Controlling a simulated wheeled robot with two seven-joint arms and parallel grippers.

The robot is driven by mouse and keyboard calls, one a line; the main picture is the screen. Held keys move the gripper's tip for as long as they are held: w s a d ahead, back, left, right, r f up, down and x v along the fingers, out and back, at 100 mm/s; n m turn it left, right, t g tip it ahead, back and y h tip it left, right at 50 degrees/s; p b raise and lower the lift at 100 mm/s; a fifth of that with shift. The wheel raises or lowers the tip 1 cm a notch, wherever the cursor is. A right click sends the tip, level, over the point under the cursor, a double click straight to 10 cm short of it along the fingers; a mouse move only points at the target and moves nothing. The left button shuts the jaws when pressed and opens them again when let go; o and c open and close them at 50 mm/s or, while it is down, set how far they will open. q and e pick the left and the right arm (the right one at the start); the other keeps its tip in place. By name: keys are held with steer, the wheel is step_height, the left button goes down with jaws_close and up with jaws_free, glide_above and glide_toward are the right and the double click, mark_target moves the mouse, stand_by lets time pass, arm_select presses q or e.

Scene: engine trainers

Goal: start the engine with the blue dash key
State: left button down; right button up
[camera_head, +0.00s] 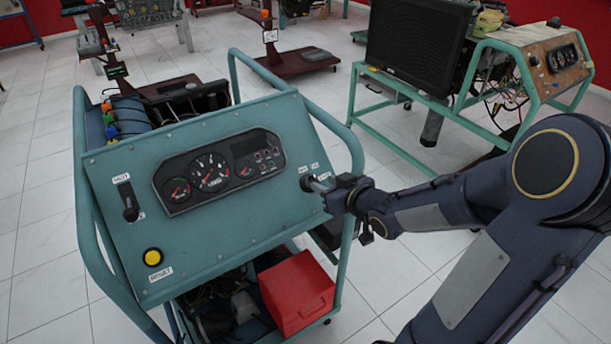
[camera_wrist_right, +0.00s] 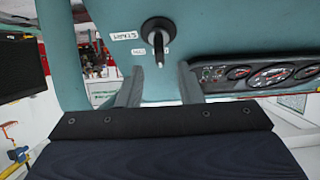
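The blue dash (camera_head: 230,235) is a teal-blue sloped panel on a tube-frame engine trainer. Its key switch (camera_head: 306,183) is at the panel's right edge, beside small white labels. In the right wrist view, the dark key (camera_wrist_right: 158,48) stands out from a round black switch, with its grip pointing down. My right gripper (camera_head: 322,186) is at the panel's right edge, in front of the switch. In the wrist view, the right gripper (camera_wrist_right: 160,72) is open, its two fingers apart on either side below the key. Contact with the key cannot be told. My left gripper is out of view.
The gauge cluster (camera_head: 218,170) lies left of the switch. A black lever (camera_head: 128,202) and yellow button (camera_head: 153,257) are farther left. Teal tube rails (camera_head: 352,150) flank the panel. A red box (camera_head: 297,290) sits below. Another trainer (camera_head: 541,60) stands behind right.

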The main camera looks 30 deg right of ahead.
mark_target(317, 181)
steer(key=x, duration=0.6)
steer(key=shift+f, duration=0.1)
steer(key=shift+c, duration=0.3)
jaws_close()
steer(key=shift+f, duration=0.15)
